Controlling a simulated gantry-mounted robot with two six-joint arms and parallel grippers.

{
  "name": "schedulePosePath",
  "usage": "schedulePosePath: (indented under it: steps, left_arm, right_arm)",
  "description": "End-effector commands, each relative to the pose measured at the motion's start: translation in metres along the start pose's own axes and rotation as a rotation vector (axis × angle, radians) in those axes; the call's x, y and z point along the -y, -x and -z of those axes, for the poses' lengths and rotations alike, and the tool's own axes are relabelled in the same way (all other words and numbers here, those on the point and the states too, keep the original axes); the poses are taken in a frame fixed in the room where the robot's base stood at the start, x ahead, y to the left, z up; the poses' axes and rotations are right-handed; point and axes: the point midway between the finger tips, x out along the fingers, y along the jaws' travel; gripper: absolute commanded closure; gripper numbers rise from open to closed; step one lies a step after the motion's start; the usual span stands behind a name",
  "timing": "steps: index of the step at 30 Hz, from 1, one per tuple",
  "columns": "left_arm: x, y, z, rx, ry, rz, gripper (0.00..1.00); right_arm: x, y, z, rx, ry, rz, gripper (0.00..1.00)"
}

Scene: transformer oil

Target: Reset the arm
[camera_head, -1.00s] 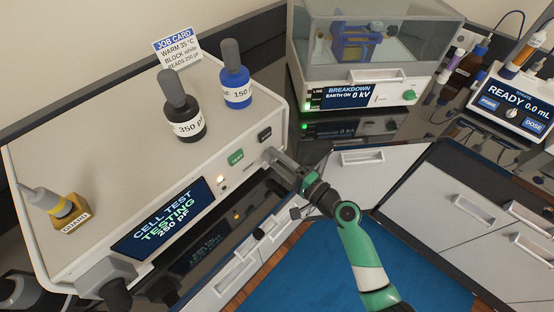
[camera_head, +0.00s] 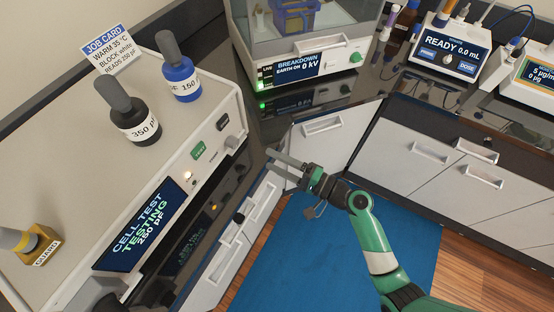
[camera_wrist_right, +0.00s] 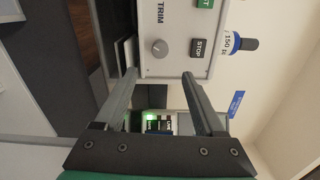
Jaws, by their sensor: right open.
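My right gripper (camera_head: 288,166) is open and empty in the head view, on the green arm from the lower right. It hangs in front of the counter's edge, apart from the cell test unit (camera_head: 60,140) to its left. In the right wrist view its two fingers (camera_wrist_right: 158,95) are spread with nothing between them. Past the fingertips, that view shows the unit's panel with a trim knob (camera_wrist_right: 159,47) and a STOP button (camera_wrist_right: 198,47). My left gripper is not in view.
The test unit's screen (camera_head: 140,225) reads CELL TEST TESTING 250 PF. Black 350 (camera_head: 130,115) and blue 150 (camera_head: 179,70) bottles stand on it. A breakdown tester (camera_head: 300,50), a dosing unit (camera_head: 450,48) and drawers (camera_head: 430,150) line the back. Blue floor mat (camera_head: 330,250) is clear.

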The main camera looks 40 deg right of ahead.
Motion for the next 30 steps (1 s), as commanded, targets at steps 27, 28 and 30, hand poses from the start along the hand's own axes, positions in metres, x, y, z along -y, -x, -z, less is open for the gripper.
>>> schedulePosePath:
  steps: [27, 28, 30]
  left_arm:
    - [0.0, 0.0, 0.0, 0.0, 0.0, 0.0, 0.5]
    - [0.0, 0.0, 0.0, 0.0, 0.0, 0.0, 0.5]
    - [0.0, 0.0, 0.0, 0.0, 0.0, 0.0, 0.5]
  right_arm:
    - [0.138, -0.063, -0.053, 0.153, 0.274, 0.209, 0.29]
    - [0.164, -0.069, -0.062, 0.159, 0.347, 0.243, 0.29]
    - [0.223, -0.078, -0.083, 0.146, 0.538, 0.325, 0.29]
